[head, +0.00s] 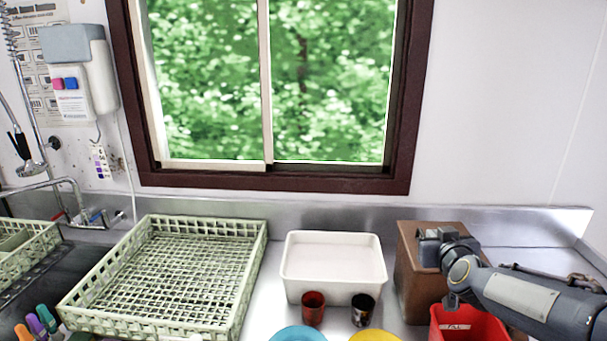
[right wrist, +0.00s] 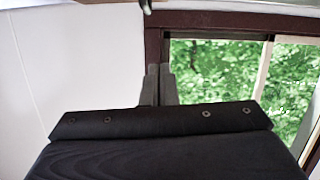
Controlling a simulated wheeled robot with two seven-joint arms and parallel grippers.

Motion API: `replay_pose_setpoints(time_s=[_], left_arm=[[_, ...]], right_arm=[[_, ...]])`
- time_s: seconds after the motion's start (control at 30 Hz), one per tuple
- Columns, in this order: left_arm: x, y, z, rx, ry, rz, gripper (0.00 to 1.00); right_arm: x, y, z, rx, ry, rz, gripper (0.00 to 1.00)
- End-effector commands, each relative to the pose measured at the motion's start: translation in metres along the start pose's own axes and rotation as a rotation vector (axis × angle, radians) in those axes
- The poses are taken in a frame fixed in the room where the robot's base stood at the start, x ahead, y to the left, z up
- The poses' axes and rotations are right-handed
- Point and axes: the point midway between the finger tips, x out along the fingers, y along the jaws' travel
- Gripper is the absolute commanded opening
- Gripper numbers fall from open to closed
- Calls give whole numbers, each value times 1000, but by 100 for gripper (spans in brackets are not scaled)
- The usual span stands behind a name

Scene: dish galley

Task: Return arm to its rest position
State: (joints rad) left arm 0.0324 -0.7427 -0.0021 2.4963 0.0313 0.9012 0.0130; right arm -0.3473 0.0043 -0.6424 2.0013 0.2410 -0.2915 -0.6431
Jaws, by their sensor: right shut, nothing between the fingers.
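My right arm (head: 525,298) comes in from the right edge of the head view. Its right gripper (head: 430,245) is in front of the upper part of a brown box (head: 409,283) at the back of the counter. In the right wrist view the two dark fingers of the right gripper (right wrist: 159,82) are together with nothing between them. They point toward the wall and the window frame. My left gripper is not in view.
Below the right arm stands a red container (head: 466,325). To its left are a white tub (head: 333,265), a red cup (head: 313,308), a dark cup (head: 362,309), a blue dish (head: 298,334) and a yellow dish (head: 374,336). A pale green rack (head: 250,262) lies further left.

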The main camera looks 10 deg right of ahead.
Motion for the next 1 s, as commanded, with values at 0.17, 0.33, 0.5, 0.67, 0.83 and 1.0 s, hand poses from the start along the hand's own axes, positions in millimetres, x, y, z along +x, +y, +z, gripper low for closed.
replay_pose_setpoints(time_s=[0.17,0.33,0.5,0.67,0.83,1.0], left_arm=[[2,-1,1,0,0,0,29],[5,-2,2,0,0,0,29],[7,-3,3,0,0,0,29],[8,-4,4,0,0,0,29],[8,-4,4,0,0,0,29],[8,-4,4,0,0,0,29]], right_arm=[[-42,-31,27,137,-121,-172,0],[-137,-87,74,268,-368,-420,0],[-228,-119,131,272,-628,-514,0],[-278,-125,172,246,-795,-495,0],[-292,-125,184,235,-847,-478,0],[-292,-125,184,235,-847,-478,0]])
